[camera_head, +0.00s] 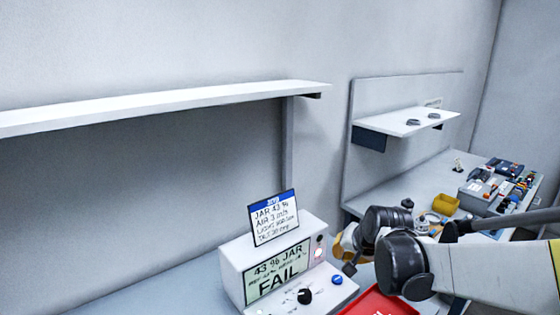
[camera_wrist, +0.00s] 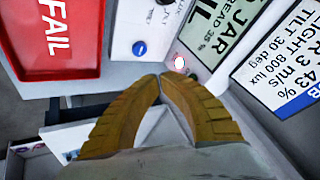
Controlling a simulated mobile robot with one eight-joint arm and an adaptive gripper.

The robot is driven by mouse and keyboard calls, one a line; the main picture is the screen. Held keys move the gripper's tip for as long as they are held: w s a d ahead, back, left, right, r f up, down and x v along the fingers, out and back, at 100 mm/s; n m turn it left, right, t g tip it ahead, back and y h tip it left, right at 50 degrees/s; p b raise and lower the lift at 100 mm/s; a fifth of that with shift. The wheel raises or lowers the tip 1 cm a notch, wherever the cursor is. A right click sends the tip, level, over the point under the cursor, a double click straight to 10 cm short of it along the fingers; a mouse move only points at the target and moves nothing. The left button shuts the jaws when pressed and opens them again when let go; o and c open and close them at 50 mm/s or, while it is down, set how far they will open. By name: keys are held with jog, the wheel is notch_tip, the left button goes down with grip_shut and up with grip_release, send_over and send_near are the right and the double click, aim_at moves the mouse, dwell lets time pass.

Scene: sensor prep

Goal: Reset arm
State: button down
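My gripper (camera_wrist: 160,78) shows in the wrist view with its two ribbed tan fingers meeting at the tips. No object shows between the tips. In the head view my arm reaches in from the right, and the gripper is partly hidden by my dark wrist joints, beside the white tester box (camera_head: 237,268). The tester's display (camera_head: 277,276) reads "43 % JAR" and "FAIL". In the wrist view the gripper tips lie in front of the tester, near its glowing red light (camera_wrist: 179,63).
A red FAIL tray (camera_head: 380,303) lies to the tester's right. A white shelf (camera_head: 170,103) runs along the wall.

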jog(key=s+r+n, duration=0.2)
jog(key=s, duration=1)
jog(key=s+r+n+h, duration=0.1)
jog(key=s+r+n, duration=0.1)
jog(key=s, duration=1.1)
jog(key=shift+d+n, duration=0.35)
jog(key=shift+n, duration=0.25)
